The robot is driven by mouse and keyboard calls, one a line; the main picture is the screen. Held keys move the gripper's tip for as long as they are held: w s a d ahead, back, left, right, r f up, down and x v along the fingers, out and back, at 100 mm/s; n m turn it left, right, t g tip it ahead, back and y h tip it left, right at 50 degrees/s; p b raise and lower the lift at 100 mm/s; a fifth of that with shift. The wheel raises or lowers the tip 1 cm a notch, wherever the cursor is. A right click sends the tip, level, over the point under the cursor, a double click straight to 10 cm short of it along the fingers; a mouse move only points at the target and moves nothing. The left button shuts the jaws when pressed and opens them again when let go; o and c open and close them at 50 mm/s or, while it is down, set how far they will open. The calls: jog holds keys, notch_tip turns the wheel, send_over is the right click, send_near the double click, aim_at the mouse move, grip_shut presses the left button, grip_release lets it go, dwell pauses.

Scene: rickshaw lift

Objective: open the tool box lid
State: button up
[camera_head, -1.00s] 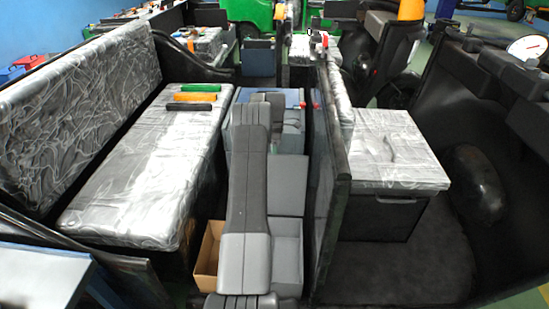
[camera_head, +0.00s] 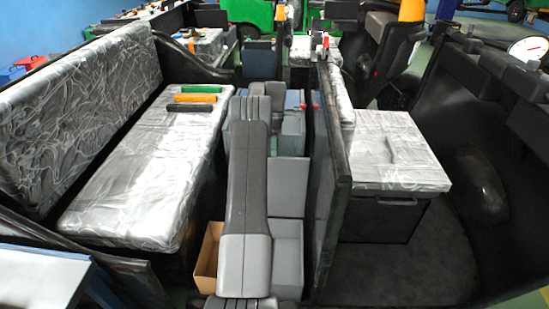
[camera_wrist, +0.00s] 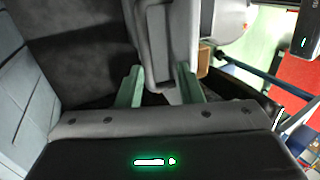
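In the head view a grey open-topped box (camera_head: 287,252), which looks like the tool box, sits on the floor right of my arm. A flat grey panel (camera_head: 288,185) stands behind it; I cannot tell whether it is the raised lid. My arm hides part of this area. My gripper is hidden or unclear in the head view. In the wrist view my gripper (camera_wrist: 160,90) shows two green fingers spread apart. A grey part with a darker strip shows between and beyond them; I cannot tell whether it is my arm or the box. No grasp is visible.
A cardboard box (camera_head: 208,255) stands left of my arm. A silver bench (camera_head: 140,170) with screwdriver-like handles on it is at left. A dark partition (camera_head: 335,190) and a silver-topped seat box (camera_head: 395,150) are at right. Dark floor (camera_head: 400,272) lies clear in front of that.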

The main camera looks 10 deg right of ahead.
notch_tip(320, 180, up, 5)
jog(key=shift+f, duration=0.15)
